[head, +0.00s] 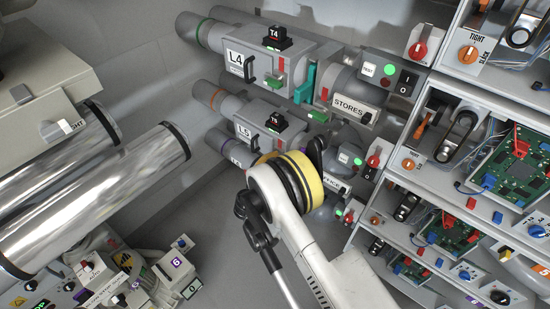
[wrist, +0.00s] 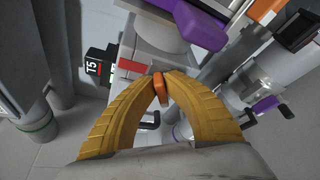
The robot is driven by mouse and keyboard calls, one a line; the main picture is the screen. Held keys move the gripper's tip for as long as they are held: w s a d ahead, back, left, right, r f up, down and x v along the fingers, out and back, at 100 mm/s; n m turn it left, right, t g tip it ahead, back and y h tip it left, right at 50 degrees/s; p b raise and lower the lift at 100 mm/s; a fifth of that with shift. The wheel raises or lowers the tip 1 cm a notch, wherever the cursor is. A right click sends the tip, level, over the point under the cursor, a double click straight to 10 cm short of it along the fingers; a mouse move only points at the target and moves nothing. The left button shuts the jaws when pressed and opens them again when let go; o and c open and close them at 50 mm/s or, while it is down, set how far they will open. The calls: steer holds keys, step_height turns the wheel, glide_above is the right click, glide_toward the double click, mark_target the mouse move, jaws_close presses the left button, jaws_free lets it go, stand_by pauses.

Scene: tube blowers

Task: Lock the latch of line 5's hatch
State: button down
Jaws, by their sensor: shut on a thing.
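Line 5's hatch (head: 258,125) is a grey box marked L5 with a black T5 tag (head: 278,121) on top, below the L4 hatch. The T5 tag also shows in the wrist view (wrist: 97,70), left of my fingers. My gripper (wrist: 161,77) has its two yellow ribbed fingers closed at the tips on a small orange latch handle (wrist: 161,92). I cannot tell whether the latch is locked.
The L4 hatch (head: 237,58) has a green latch and black handle. Shelves of circuit boards (head: 515,160) stand close on the right. Large metal tubes (head: 95,195) fill the left. A purple part (wrist: 200,25) is near my fingertips. Open floor (head: 215,225) lies lower middle.

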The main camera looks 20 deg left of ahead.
steer(key=shift+f+m+t, duration=0.15)
steer(key=shift+m+t, duration=0.15)
steer(key=shift+m, duration=0.5)
steer(key=shift+y, duration=0.3)
steer(key=c, duration=1.5)
jaws_free()
steer(key=shift+d, duration=0.1)
step_height(320, 180, up, 10)
steer(key=shift+r, duration=0.1)
